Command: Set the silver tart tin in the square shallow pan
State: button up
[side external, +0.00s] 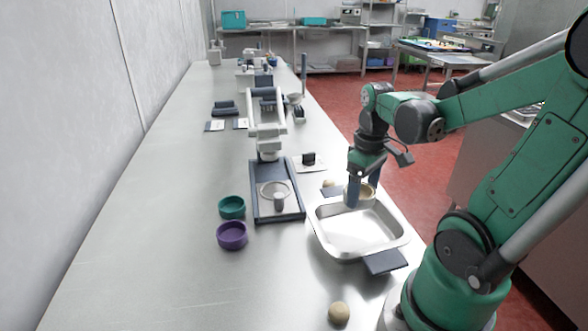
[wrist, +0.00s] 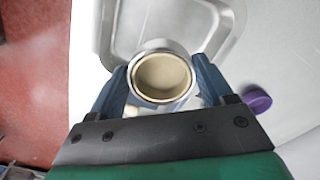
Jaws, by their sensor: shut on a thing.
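My gripper (side external: 360,191) points down over the far edge of the square shallow pan (side external: 365,237). It is shut on the silver tart tin (side external: 369,191), which looks round with a pale beige inside. In the wrist view the tin (wrist: 162,78) sits between the two dark fingers of my gripper (wrist: 162,84), its opening facing the camera. The pan (wrist: 205,32) shows beyond and below it there. The bare metal floor of the pan looks empty in the side view. The tin's height over the pan is hard to tell.
A dough-coloured ball (side external: 338,313) lies near the front, another (side external: 329,183) behind the pan. A dark pad (side external: 385,262) lies at the pan's near edge. The table's left is clear.

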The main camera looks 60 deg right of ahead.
aim_at(359, 235)
jog(key=shift+s+a+f, duration=0.15)
jog(key=shift+s+f, duration=0.2)
jog(key=shift+f, duration=2.85)
jog(key=shift+f, duration=0.75)
jog(key=o, duration=1.2)
jog(key=shift+c, duration=0.2)
jog(key=shift+r, duration=0.15)
jog(key=shift+r, duration=3.4)
